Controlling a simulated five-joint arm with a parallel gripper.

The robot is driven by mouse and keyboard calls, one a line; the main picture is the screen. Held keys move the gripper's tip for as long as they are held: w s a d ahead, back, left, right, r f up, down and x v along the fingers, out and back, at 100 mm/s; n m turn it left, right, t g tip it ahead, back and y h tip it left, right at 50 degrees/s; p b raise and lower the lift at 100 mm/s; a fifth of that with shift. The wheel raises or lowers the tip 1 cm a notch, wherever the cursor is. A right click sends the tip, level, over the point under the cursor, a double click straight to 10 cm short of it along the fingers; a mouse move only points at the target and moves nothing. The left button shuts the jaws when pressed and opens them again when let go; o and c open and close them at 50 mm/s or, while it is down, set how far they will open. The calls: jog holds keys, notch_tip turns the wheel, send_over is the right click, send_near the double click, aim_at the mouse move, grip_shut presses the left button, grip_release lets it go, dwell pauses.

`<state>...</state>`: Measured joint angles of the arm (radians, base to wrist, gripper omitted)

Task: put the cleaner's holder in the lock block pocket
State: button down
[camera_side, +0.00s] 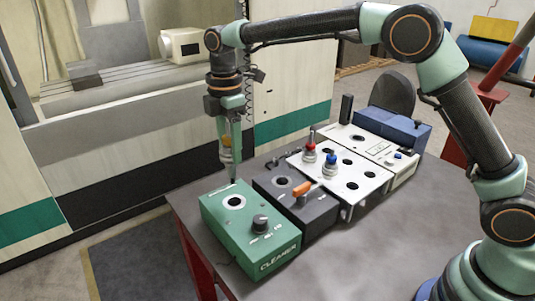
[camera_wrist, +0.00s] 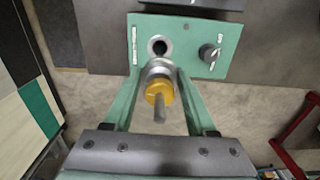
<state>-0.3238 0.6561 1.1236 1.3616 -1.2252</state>
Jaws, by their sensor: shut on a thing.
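My gripper (camera_side: 229,160) is shut on a holder, with its fingers on either side of it in the wrist view (camera_wrist: 160,76). The holder (camera_wrist: 159,92) has a silver body, a yellow ring and a thin grey rod. In the side view it is mostly hidden by the fingers, its dark lower tip just above the back of the green cleaner (camera_side: 262,262). The cleaner's round pocket (camera_side: 234,202) looks empty, also in the wrist view (camera_wrist: 158,46). The lock block (camera_side: 318,222) is dark grey with an orange lever; its round pocket (camera_side: 282,180) looks empty.
The cleaner's black knob (camera_side: 260,222) stands up at its front. Right of the lock block is a white block (camera_side: 352,186) with several holes and red-topped (camera_side: 310,149) and blue-topped holders (camera_side: 331,164). A blue box (camera_side: 398,130) stands behind. The table's front right is clear.

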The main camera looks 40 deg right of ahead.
aim_at(227, 123)
notch_tip(227, 123, up, 6)
jog(key=shift+r, duration=0.45)
jog(key=shift+w+d, duration=0.1)
jog(key=shift+d, duration=0.3)
jog(key=s+d+f, duration=0.1)
jog(key=d+f, duration=0.2)
jog(key=d, duration=0.4)
jog(key=d+f, duration=0.4)
jog(key=d, duration=0.2)
jog(key=shift+d+f, duration=0.15)
jog(key=shift+f, duration=2.85)
jog(key=shift+d+f, duration=0.1)
jog(key=shift+f, duration=2.9)
jog(key=shift+c, duration=0.6)
grip_release()
jog(key=shift+s, duration=0.1)
